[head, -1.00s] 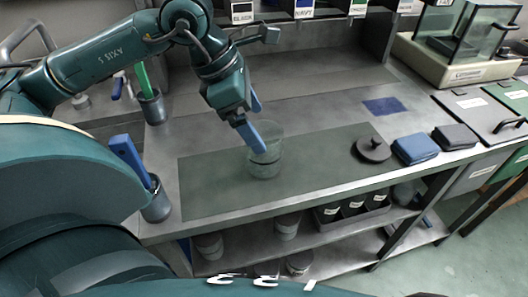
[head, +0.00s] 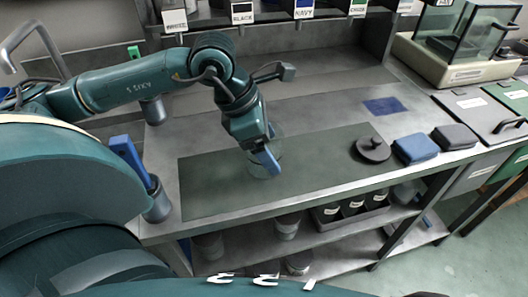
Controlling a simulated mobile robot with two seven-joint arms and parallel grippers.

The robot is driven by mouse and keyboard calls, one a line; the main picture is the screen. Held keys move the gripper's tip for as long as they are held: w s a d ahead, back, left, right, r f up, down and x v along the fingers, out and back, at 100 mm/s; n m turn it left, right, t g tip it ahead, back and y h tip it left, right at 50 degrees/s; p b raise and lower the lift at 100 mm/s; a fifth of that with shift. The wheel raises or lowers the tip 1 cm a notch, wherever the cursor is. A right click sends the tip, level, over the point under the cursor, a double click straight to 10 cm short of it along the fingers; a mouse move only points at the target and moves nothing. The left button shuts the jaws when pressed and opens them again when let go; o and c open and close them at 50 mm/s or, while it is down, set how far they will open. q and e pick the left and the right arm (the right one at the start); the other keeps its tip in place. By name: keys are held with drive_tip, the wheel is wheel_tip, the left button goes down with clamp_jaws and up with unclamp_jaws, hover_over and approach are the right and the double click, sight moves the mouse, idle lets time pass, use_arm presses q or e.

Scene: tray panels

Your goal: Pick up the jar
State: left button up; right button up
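The jar (head: 257,168) is a clear glass cylinder standing upright on the dark green mat (head: 215,185) on the bench. My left gripper (head: 270,160) is at the jar, coming down from above. One blue finger lies across the front of the jar in the picture. The other finger is mostly hidden behind the gripper and jar, so whether they press on the glass cannot be told. My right gripper is out of view.
A dark round lid with a knob (head: 373,150) lies at the mat's right end. Blue (head: 415,148) and dark (head: 455,137) folded cloths lie further right. A cup with a blue-handled tool (head: 157,203) stands left. Labelled bins line the back.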

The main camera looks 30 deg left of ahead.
use_arm(q)
drive_tip(key=c, duration=0.9)
drive_tip(key=shift+r, duration=0.1)
